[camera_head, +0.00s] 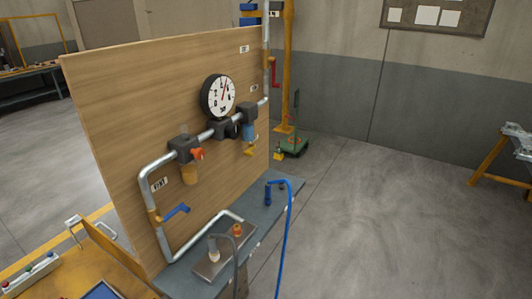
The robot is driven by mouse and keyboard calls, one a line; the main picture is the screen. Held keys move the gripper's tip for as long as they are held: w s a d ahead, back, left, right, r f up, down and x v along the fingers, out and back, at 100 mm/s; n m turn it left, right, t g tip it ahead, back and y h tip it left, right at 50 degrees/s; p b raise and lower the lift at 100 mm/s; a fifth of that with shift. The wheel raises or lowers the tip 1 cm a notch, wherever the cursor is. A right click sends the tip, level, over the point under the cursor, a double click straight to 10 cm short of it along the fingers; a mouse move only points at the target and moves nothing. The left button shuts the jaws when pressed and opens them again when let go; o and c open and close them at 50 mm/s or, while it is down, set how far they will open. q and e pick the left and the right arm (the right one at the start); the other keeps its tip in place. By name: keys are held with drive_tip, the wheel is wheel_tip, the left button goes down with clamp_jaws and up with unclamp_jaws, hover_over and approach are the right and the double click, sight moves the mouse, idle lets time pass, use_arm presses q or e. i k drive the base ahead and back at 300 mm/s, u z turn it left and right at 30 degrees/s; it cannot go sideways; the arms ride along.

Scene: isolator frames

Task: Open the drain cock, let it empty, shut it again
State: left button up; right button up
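On the upright wooden panel, a metal pipe carries a small yellow fitting (249,150) just below a bowl of blue liquid (249,131). It may be the drain cock; its open or shut state is too small to tell. An amber bowl (190,174) hangs under a dark housing with an orange knob (197,153) to the left. A blue lever (177,210) sits on the lower left pipe, and a red lever (273,73) on the upright pipe at top right. No label on these is clearly readable. Neither of my grippers is in view.
A round dial gauge (218,97) sits mid-panel. Below, a grey bench (188,282) bears a metal plate with fittings and a blue hose (287,240). An orange surface (58,285) with a button box (30,276) stands at lower left.

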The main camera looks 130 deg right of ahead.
sight(248, 152)
drive_tip(key=z, duration=4.4)
drive_tip(key=k, duration=1.05)
drive_tip(key=z, duration=1.25)
drive_tip(key=i, duration=1.15)
drive_tip(key=u, duration=0.8)
drive_tip(key=i, duration=0.55)
drive_tip(key=u, duration=0.6)
